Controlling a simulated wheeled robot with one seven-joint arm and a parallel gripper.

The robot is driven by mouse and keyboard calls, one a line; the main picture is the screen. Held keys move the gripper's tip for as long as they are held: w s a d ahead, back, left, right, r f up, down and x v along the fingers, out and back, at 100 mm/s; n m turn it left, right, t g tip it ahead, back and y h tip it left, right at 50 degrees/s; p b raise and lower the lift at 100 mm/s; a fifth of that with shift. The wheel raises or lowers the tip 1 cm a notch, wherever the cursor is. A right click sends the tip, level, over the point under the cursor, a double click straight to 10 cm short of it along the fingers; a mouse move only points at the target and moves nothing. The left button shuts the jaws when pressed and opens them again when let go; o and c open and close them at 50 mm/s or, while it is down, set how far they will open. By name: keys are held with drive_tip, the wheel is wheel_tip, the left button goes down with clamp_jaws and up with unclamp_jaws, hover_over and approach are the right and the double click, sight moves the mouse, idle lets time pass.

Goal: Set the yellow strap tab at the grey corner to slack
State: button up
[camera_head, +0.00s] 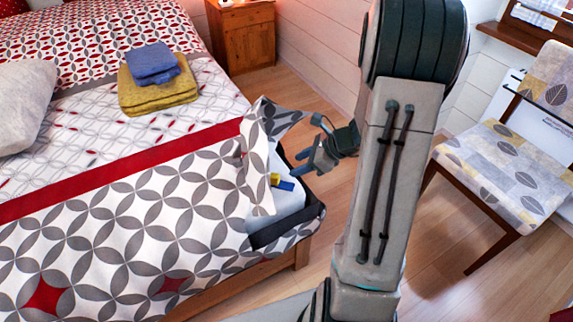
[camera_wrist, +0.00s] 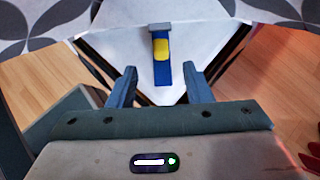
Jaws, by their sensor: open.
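The yellow strap tab (camera_wrist: 161,49) sits on a blue strap (camera_wrist: 162,75) on the white mattress corner. In the head view the yellow tab (camera_head: 275,179) and the blue strap (camera_head: 286,185) show small at the bed's near right corner, above a dark grey corner piece (camera_head: 270,234). My gripper (camera_wrist: 160,84) is open and empty, with its two blue fingers on either side of the strap's lower end in the wrist view. In the head view my gripper (camera_head: 298,163) is just right of the corner. I cannot tell whether the fingers touch anything.
The patterned duvet (camera_head: 130,230) is folded back from the corner, and a raised flap (camera_head: 270,117) stands beside my gripper. Folded yellow (camera_head: 155,97) and blue towels (camera_head: 152,62) lie on the bed. A chair (camera_head: 505,165) stands right. Wooden floor is free between.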

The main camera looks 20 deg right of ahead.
sight(279, 181)
drive_tip(key=v, duration=0.2)
drive_tip(key=shift+s+d+r, duration=0.15)
drive_tip(key=shift+r, duration=0.1)
drive_tip(key=shift+d+f, duration=0.1)
drive_tip(key=c, duration=0.4)
drive_tip(key=s+d+f, duration=0.1)
drive_tip(key=s+d+b, duration=0.1)
drive_tip(key=d, duration=0.1)
drive_tip(key=s+d+f, duration=0.1)
drive_tip(key=shift+s+d+f+b, duration=0.1)
drive_tip(key=shift+d+f+b, duration=0.2)
drive_tip(key=shift+d+f, duration=0.1)
clamp_jaws()
drive_tip(key=b+x, duration=0.3)
drive_tip(key=x, duration=0.6)
drive_tip(key=shift+a, duration=0.15)
drive_tip(key=w+a, duration=0.1)
drive_tip(key=w+a+b, duration=0.1)
drive_tip(key=a, duration=0.1)
drive_tip(key=shift+w+a, duration=0.3)
drive_tip(key=shift+a, duration=0.05)
